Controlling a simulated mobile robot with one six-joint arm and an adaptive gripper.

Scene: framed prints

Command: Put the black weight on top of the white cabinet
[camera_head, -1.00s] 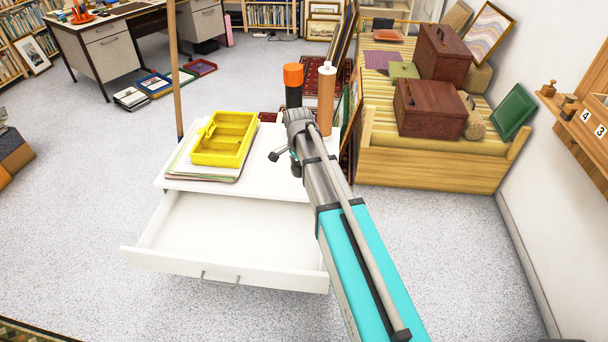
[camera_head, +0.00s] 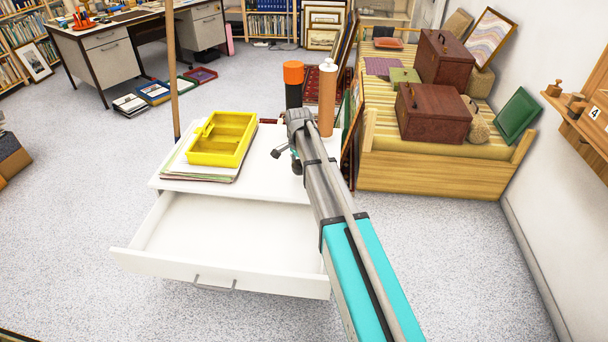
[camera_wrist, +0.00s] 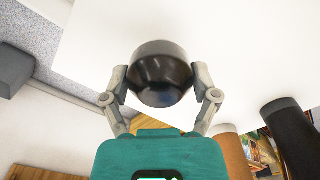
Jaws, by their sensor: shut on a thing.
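The black weight (camera_wrist: 161,70), round and glossy, sits between the two fingers of my gripper (camera_wrist: 160,88) in the wrist view. The gripper is shut on it. White cabinet top fills the view behind the weight; I cannot tell whether the weight touches it. In the head view the white cabinet (camera_head: 268,180) stands in the middle with its drawer (camera_head: 240,235) pulled out and empty.
A yellow tray (camera_head: 221,140) rests on papers (camera_head: 190,168) on the cabinet's left. A black bottle with an orange cap (camera_head: 293,85) and a brown bottle (camera_head: 327,98) stand at its back right. A wooden bench (camera_head: 435,172) with boxes is to the right. Floor in front is clear.

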